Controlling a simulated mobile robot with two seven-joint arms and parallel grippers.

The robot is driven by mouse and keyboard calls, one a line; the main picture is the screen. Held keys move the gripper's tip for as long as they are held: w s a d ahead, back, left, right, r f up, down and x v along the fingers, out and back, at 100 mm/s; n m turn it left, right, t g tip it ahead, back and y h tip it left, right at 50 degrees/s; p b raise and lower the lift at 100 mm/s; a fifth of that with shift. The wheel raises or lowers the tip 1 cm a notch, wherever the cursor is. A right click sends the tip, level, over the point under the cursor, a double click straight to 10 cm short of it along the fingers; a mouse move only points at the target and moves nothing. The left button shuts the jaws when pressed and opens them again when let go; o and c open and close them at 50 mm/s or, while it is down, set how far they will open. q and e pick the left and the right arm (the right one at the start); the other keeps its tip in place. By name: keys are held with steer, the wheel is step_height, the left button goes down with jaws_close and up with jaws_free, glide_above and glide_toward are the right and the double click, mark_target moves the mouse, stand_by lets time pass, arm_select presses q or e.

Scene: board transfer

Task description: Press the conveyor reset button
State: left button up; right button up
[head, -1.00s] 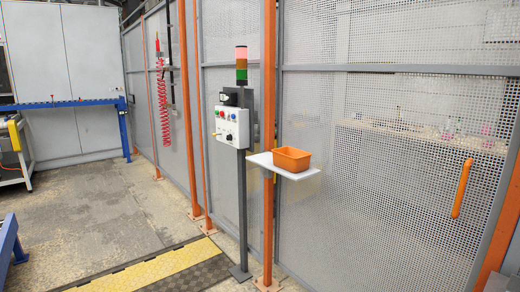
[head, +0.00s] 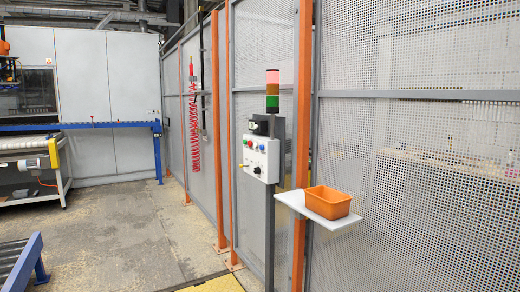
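A white control box (head: 260,158) is mounted on a grey post in front of the mesh fence. It carries several small coloured buttons, among them a red one, a green one and a blue one, and a black knob. Labels are too small to read, so I cannot tell which button is the conveyor reset. A black unit (head: 262,125) sits just above the box, and a red and green signal light (head: 272,91) tops the post. Neither of my grippers is in view.
An orange bin (head: 328,201) stands on a small white shelf (head: 326,220) right of the post. Mesh fencing (head: 420,150) with orange posts runs behind. A roller conveyor (head: 18,262) is at lower left, a blue-framed one (head: 90,126) farther back. The grey floor (head: 120,235) between is clear.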

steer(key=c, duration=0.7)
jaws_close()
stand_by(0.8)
